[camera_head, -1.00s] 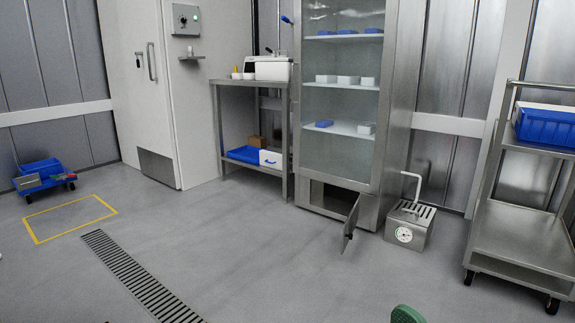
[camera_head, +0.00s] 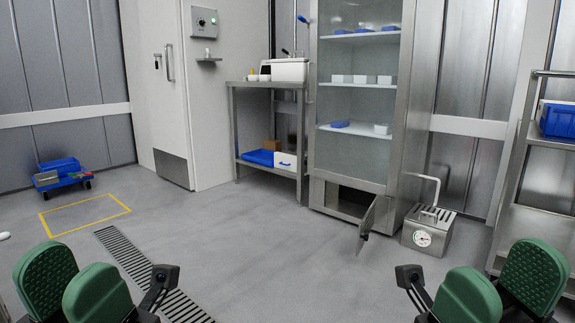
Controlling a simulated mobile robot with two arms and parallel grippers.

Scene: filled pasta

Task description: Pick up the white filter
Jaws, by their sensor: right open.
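I cannot pick out a white filter for certain. A small white object (camera_head: 4,236) lies on the floor at the left edge, too small and cut off to identify. Several small white boxes (camera_head: 341,78) sit on the glass cabinet's shelves. My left gripper (camera_head: 71,278), with green pads, is at the bottom left; its pads look apart and nothing shows between them. My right gripper (camera_head: 500,283), with green pads, is at the bottom right, open and empty. Both are in the foreground, far from the cabinet.
The glass cabinet (camera_head: 402,150) has a low door (camera_head: 368,222) standing open. A steel table (camera_head: 268,84), a blue cart (camera_head: 62,178) and a shelf trolley (camera_head: 540,215) line the room. The middle floor is clear.

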